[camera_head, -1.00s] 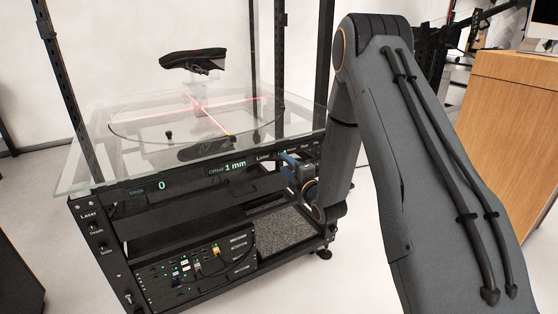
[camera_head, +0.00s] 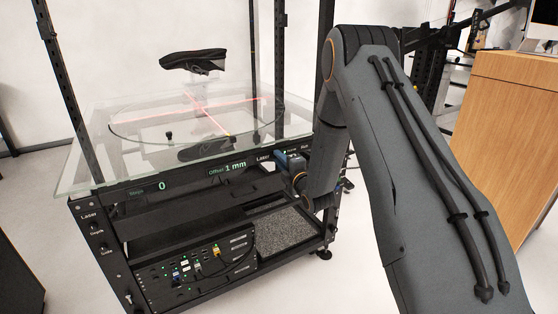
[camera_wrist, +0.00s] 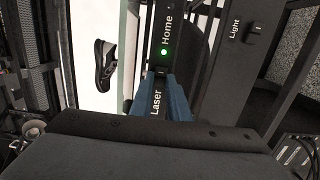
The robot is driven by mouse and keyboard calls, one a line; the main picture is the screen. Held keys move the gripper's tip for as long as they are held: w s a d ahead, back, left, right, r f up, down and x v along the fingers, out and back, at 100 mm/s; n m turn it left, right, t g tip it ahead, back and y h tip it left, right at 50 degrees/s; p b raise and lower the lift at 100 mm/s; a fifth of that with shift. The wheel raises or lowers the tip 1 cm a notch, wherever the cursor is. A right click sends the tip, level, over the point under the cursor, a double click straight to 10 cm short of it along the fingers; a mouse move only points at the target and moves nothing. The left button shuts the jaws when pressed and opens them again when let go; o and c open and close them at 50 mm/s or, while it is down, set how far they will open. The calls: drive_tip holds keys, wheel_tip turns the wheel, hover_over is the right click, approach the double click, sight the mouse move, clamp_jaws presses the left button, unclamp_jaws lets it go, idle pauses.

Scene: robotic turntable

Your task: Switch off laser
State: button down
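The turntable rig's front panel carries a "Laser" label (camera_head: 263,158) in the head view. It also shows in the wrist view (camera_wrist: 157,103), beside a lit green light (camera_wrist: 164,51) near the "Home" label. The laser is on: a red cross of light (camera_head: 205,108) lies across the glass turntable. My gripper (camera_head: 281,160) has its blue fingertips at the panel, just right of the "Laser" label. In the wrist view the blue fingers (camera_wrist: 178,98) lie close beside that label.
A black shoe (camera_head: 193,61) stands above the glass top (camera_head: 85,170), whose edge overhangs the panel. Dark upright posts (camera_head: 62,85) rise around the rig. A side panel (camera_head: 97,235) also has a "Laser" label. A wooden desk (camera_head: 505,130) stands at right.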

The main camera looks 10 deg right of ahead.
drive_tip(key=shift+a+m+h, duration=0.2)
drive_tip(key=shift+m+h, duration=0.4)
drive_tip(key=shift+h, duration=0.3)
drive_tip(key=c, duration=1.7)
unclamp_jaws()
drive_tip(key=shift+s+d, duration=0.15)
drive_tip(key=shift+s, duration=1.15)
drive_tip(key=shift+s+d, duration=0.2)
drive_tip(key=shift+s, duration=1.1)
drive_tip(key=shift+s+d, duration=0.15)
drive_tip(key=shift+s, duration=1.15)
